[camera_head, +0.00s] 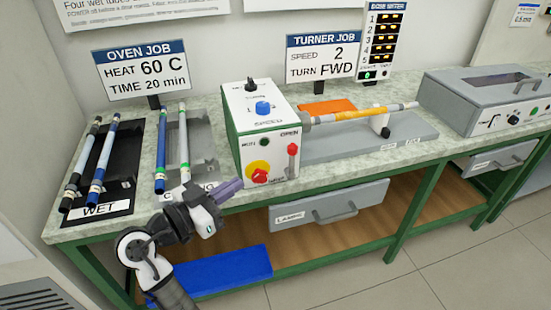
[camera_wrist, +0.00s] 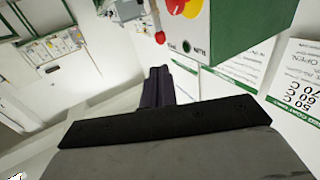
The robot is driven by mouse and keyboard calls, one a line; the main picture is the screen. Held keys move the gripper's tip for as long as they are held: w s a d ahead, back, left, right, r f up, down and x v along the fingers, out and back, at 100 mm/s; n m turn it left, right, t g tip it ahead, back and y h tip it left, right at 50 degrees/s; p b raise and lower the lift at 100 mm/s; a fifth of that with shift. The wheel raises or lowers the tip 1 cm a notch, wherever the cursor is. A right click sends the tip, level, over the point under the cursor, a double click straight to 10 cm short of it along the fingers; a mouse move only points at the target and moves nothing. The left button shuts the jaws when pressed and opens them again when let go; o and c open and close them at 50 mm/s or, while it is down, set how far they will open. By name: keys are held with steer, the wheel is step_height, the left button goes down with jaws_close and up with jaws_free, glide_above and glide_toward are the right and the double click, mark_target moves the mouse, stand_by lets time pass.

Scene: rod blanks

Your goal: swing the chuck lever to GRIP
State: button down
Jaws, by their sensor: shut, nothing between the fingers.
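The turner (camera_head: 262,135) is a white and green box on the bench. The chuck lever (camera_head: 292,150) is a short lever with a red knob on the right of its front face, just under the word OPEN. In the wrist view a small red knob (camera_wrist: 160,38) shows beside the turner's face (camera_wrist: 208,28); it looks like the lever's knob. My gripper (camera_head: 232,188) is shut and empty, in front of and left of the turner, below the red and yellow stop button (camera_head: 259,171). Its dark fingers (camera_wrist: 158,85) are apart from the lever. I cannot read a GRIP mark.
A grey drawer (camera_head: 328,205) hangs under the bench. The space before the turner's face is free.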

mark_target(289, 152)
steer(key=p+x, duration=0.4)
steer(key=x, duration=0.9)
steer(key=shift+w+d+f, duration=0.1)
steer(key=shift+w+d, duration=0.25)
steer(key=shift+w, duration=0.05)
steer(key=shift+w+p, duration=0.1)
steer(key=shift+p, duration=0.2)
